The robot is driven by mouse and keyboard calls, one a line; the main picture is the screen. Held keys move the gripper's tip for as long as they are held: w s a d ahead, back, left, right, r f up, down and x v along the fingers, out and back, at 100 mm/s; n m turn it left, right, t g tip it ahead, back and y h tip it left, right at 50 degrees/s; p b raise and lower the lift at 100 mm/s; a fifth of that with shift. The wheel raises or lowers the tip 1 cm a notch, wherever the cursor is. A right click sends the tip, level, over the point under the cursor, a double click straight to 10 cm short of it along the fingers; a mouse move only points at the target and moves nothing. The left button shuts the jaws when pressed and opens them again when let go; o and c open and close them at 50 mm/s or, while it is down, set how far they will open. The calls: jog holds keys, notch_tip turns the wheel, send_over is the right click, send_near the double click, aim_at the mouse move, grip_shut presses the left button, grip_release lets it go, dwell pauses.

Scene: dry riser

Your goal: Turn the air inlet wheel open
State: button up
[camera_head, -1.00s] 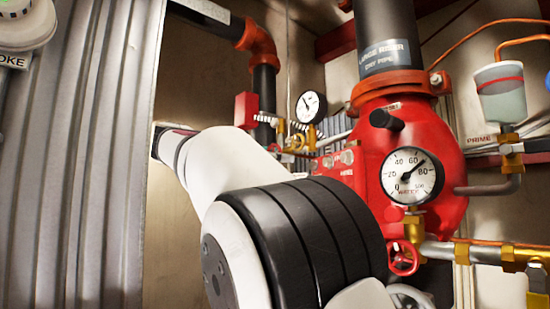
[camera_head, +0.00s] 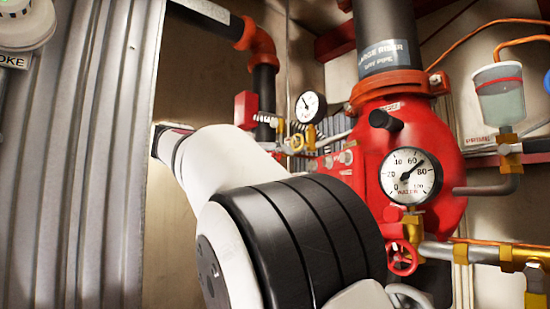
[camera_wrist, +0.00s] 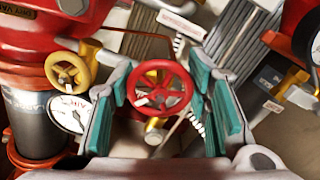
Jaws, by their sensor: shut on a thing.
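A red handwheel (camera_wrist: 152,70) with spokes sits between the two fingers of my gripper (camera_wrist: 159,86) in the wrist view. The teal pads are against the left and right of its rim. A yellowish stem shows below its hub. I cannot read a label on this wheel, so I take it as the air inlet wheel by its place in the jaws. In the head view my arm covers the front, and my gripper cannot be made out there.
A yellow handwheel (camera_wrist: 55,76) and a white-faced gauge (camera_wrist: 70,113) lie close left of my gripper. The head view shows the red valve body (camera_head: 440,150), the water gauge (camera_head: 408,176), a lower red handwheel (camera_head: 403,258) and a small air gauge (camera_head: 307,106). Pipes crowd the area.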

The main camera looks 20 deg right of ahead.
jog(key=n, duration=0.7)
jog(key=shift+s+r, duration=0.1)
jog(key=shift+r, duration=0.05)
jog(key=n, duration=0.8)
jog(key=shift+r, duration=0.1)
jog(key=n, duration=0.7)
jog(key=shift+r+n, duration=0.1)
jog(key=shift+n, duration=0.3)
jog(key=n, duration=0.6)
jog(key=o, duration=1.2)
jog(key=shift+w, duration=0.2)
